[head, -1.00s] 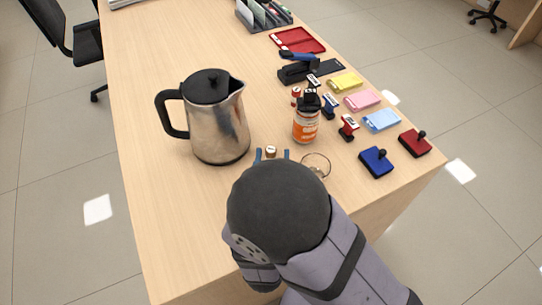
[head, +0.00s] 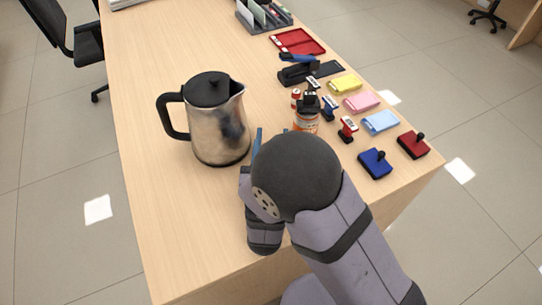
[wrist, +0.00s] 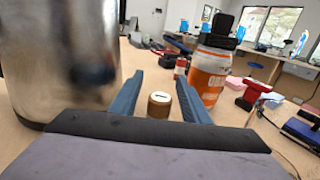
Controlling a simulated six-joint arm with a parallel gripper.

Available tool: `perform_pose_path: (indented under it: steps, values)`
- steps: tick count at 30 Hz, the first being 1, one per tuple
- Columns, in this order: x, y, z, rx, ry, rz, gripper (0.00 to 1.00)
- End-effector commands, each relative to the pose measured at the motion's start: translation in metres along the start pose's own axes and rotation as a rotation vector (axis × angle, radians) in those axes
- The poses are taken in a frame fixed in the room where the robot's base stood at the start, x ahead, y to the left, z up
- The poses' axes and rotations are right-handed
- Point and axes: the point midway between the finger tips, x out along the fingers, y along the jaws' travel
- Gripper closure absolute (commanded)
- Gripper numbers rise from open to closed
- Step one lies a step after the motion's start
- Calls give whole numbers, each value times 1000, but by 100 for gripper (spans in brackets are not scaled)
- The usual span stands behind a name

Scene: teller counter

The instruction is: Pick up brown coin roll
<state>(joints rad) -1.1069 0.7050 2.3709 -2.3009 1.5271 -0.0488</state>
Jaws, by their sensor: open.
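The brown coin roll (wrist: 159,104) stands upright on the counter in the wrist view, a short brown cylinder with a pale top bearing a dark mark. My gripper (wrist: 160,98) is open, with one blue finger to the left of the roll and one to the right. The roll shows in the gap between them, and neither finger visibly touches it.
A steel kettle (head: 218,128) stands close on the left. An orange-labelled bottle (wrist: 208,72) stands close on the right. Red and blue stamp pads (head: 375,164), stampers and coloured pads (head: 380,122) lie further right. The counter (head: 150,200) left of the kettle is clear.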

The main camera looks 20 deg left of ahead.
Motion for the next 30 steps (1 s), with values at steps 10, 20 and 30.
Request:
perform_pose_path:
  steps: [10, 20, 30]
  values:
    - [0, 0, 0, 0, 0, 0, 100]
    - [0, 0, 1, 0, -1, 0, 100]
    - [0, 0, 19, 2, -2, 0, 100]
